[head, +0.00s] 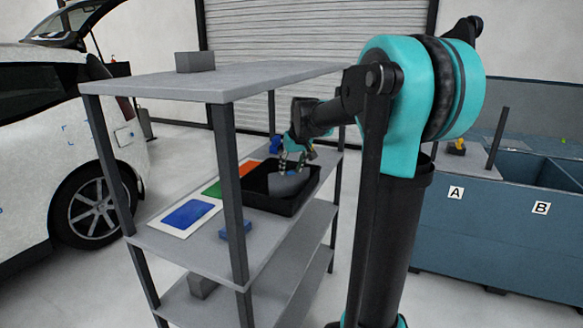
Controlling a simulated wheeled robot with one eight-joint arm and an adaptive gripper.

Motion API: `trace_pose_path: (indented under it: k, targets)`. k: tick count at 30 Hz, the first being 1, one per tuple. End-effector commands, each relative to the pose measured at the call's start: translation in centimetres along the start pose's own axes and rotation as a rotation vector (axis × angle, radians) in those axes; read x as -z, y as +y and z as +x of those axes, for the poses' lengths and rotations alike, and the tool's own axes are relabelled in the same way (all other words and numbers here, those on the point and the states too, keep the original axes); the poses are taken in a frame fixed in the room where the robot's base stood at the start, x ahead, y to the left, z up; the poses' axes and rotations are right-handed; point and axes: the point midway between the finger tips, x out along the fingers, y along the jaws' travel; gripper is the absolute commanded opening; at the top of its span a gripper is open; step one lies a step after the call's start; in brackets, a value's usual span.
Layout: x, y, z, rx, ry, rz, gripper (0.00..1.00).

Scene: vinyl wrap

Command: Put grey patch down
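A grey patch (289,184) shows as a rounded grey shape at the black tray (268,204) on the shelf. My gripper (292,164) points down just above the patch, over the tray. Its fingertips are small in the head view. I cannot tell whether they are shut on the patch or apart from it, or whether the patch lies on the tray floor or hangs just above it.
A white sheet with a blue patch (189,214) lies left of the tray, with green (211,189) and orange (249,170) patches behind. A blue block (235,229) sits at the shelf's front. Shelf posts (227,180) and the upper shelf (225,82) hem in the space.

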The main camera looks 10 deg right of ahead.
Motion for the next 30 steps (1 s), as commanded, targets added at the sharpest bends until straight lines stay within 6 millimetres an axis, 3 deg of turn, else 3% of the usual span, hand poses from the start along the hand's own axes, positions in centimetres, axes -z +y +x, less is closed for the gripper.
trace_pose_path:
  k: [10, 24, 30]
  targets:
    - [0.5, 0.0, -1.1, 0.000, 0.000, 0.000, 0.45]
    - [0.5, 0.0, -10.3, 0.000, 0.000, 0.001, 0.45]
    - [0.5, 0.0, -12.6, 0.000, 0.000, 0.000, 0.45]
